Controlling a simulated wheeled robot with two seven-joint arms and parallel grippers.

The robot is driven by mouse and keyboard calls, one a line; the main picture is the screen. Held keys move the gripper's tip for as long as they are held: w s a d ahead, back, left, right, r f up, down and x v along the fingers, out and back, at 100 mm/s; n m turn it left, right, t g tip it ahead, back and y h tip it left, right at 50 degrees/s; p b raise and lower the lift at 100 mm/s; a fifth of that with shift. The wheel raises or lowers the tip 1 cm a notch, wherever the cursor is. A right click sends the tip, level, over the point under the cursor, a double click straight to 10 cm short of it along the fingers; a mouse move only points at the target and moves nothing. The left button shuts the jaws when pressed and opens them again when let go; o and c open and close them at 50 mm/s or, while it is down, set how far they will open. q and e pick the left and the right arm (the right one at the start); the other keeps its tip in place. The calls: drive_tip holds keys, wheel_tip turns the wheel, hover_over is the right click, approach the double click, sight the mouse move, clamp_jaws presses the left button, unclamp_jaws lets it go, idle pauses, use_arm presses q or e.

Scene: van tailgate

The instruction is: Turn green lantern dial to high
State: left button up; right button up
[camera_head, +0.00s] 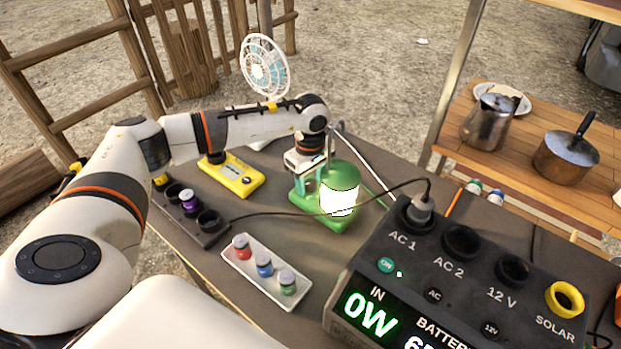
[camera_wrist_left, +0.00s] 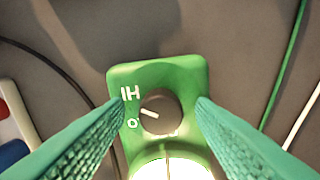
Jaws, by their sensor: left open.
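The green lantern (camera_head: 338,180) stands on the table with its white globe lit. Its green base also shows in the left wrist view (camera_wrist_left: 183,72). The dark round dial (camera_wrist_left: 160,112) sits on the base. Its white pointer line aims left and slightly up, between the HI mark (camera_wrist_left: 130,93) and a partly hidden mark below it that shows an O. My left gripper (camera_wrist_left: 160,101) is open above the base, with one teal finger on each side of the dial, apart from it. It also shows in the head view (camera_head: 304,183), beside the globe. My right gripper is out of view.
A black power station (camera_head: 455,268) stands at the right, with a cable running left to a socket strip (camera_head: 190,215). A white tray (camera_head: 233,262) with small jars lies in front of the lantern. A yellow device (camera_head: 232,177) and a white fan (camera_head: 265,68) stand behind.

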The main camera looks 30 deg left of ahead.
sight(311, 183)
use_arm(q)
wheel_tip(311, 183, up, 12)
drive_tip(key=b, duration=0.1)
idle(0.5)
drive_tip(key=shift+r, duration=0.1)
